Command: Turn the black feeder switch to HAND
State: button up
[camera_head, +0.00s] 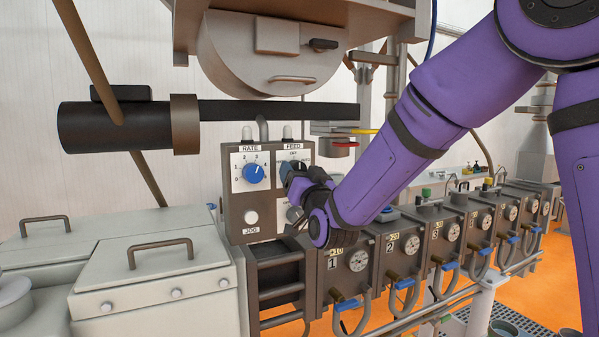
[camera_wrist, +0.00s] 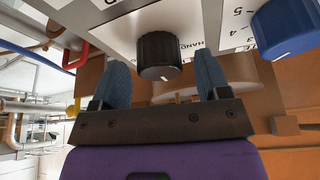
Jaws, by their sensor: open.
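The black feeder switch (camera_wrist: 158,52) is a round ribbed knob on a white plate, with a small white mark at its lower edge in the wrist view. Lettering reading HAND is beside it on the right, turned over in that view. My gripper (camera_wrist: 160,70) is open, with one blue finger on each side of the knob; I cannot tell whether either touches it. In the head view my gripper (camera_head: 296,182) is at the FEED plate (camera_head: 293,151) and hides most of the switch.
The blue RATE knob (camera_head: 254,173) is left of the FEED plate on the same grey box (camera_head: 235,212). A white JOG button (camera_head: 251,217) is below it. A black barrel (camera_head: 110,127) runs behind. Numbered units with gauges (camera_head: 358,261) extend right below my arm.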

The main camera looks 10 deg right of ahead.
jog(key=shift+w+a+r, duration=0.1)
jog(key=shift+w+r, duration=0.1)
jog(key=shift+w, duration=0.2)
jog(key=c, duration=0.9)
jog(key=shift+n, duration=0.4)
jog(key=n+y, duration=0.2)
jog(key=n, duration=0.2)
jog(key=n+g+y, duration=0.1)
jog(key=n+y, duration=0.1)
jog(key=n, duration=0.1)
jog(key=shift+n+g, duration=0.3)
jog(key=shift+n, duration=0.1)
jog(key=n+g+y, duration=0.1)
jog(key=n, duration=0.1)
jog(key=n+g+y, duration=0.1)
jog(key=n, duration=0.2)
jog(key=n+y, duration=0.1)
jog(key=n, duration=0.2)
jog(key=shift+g, duration=0.4)
jog(key=shift+f+n, duration=0.1)
jog(key=shift+n, duration=0.3)
